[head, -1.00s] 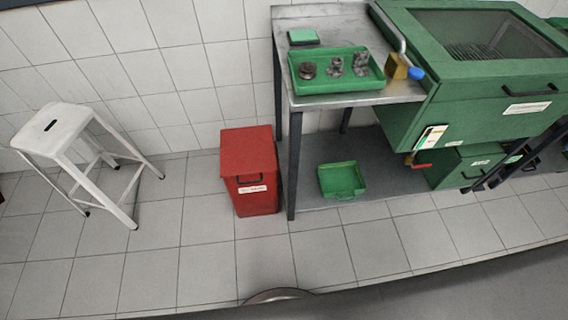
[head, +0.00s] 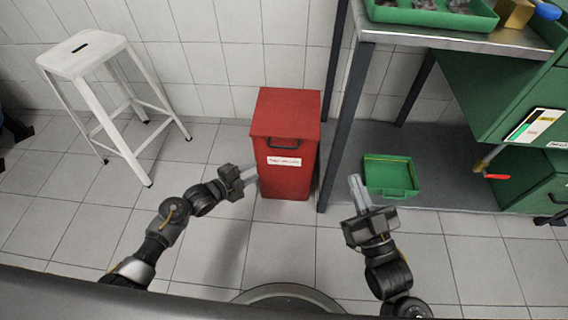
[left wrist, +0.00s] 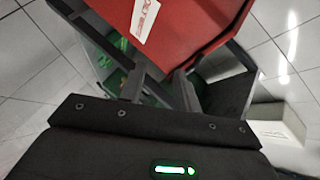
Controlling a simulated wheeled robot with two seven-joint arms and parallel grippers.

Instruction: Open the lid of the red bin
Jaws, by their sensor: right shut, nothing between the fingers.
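The red bin (head: 287,182) stands upright on the floor, left of the metal table. Its lid (head: 287,108) is down, with a dark handle (head: 284,142) at the front edge and a white label below it. My left gripper (head: 249,178) is open and empty, just left of the bin's lower front; I cannot tell whether it touches. The left wrist view shows its two fingers (left wrist: 156,84) apart, with the red bin (left wrist: 195,28) and its label beyond them. My right gripper (head: 358,189) is shut and empty, right of the bin, in front of the table.
A metal table (head: 455,38) with dark legs stands right of the bin; one leg is close to its side. A green tray (head: 390,172) lies on the lower shelf. A white stool (head: 82,54) stands at the left. Floor in front of the bin is clear.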

